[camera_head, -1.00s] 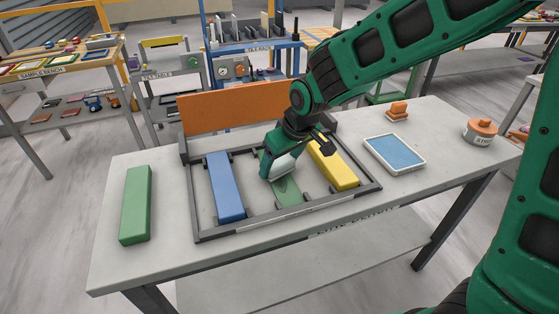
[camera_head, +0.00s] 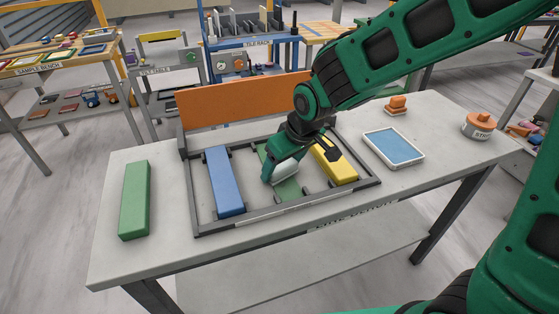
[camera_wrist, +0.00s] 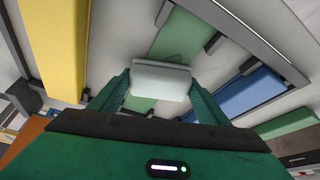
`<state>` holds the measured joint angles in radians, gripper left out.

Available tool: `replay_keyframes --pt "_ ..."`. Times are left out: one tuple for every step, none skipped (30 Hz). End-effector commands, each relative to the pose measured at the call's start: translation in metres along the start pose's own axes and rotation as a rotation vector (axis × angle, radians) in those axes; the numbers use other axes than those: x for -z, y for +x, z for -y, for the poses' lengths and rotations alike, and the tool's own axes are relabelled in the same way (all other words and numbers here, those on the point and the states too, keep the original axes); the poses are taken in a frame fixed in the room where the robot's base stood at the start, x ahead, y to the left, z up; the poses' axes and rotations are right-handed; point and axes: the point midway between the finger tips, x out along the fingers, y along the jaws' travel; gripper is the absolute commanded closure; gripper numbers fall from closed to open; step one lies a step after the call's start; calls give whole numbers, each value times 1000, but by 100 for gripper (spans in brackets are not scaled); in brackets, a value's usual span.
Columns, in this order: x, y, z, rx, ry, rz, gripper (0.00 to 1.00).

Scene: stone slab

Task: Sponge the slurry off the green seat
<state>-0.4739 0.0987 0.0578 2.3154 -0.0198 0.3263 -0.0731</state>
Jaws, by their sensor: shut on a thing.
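My gripper (camera_head: 282,172) is shut on a pale whitish sponge (camera_wrist: 161,79), seen between the two green fingers in the wrist view. The green seat (camera_head: 290,192) is a flat green strip between the blue and yellow blocks in a dark frame. It also shows in the wrist view (camera_wrist: 185,38), beyond the sponge, with a faint dark curved mark on it. The sponge is over the green seat, low down; whether it touches the surface I cannot tell. My gripper hides the middle of the seat in the head view.
The blue block (camera_head: 225,182) and yellow block (camera_head: 335,163) stand in the frame (camera_head: 262,220) on either side. A loose green block (camera_head: 135,200) lies left. A blue-topped tray (camera_head: 393,146), orange piece (camera_head: 397,104) and orange-topped pot (camera_head: 480,125) stand right. An orange board (camera_head: 240,107) rises behind.

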Motion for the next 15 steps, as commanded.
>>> replay_keyframes --pt "-3 -2 1 0 0 0 48" --pt "-5 -3 2 0 0 -1 48" --pt "-6 -4 2 0 0 -1 48" --pt "-7 -4 3 0 1 -1 48" --pt "-8 -4 3 0 1 -1 48" --pt "-9 -4 3 0 1 -1 48" --pt "-9 -4 3 0 1 -1 48" --pt "-10 -5 3 0 1 -1 48" --pt "-11 -5 4 0 1 -1 48" --pt "-12 -5 4 0 1 -1 48" --pt "-14 -6 5 0 1 -1 48" --pt "-16 -7 6 0 1 -1 48" --pt "-18 -7 6 0 1 -1 48" --pt "-20 -8 7 0 1 -1 48" --pt "-23 -9 8 0 1 -1 48"
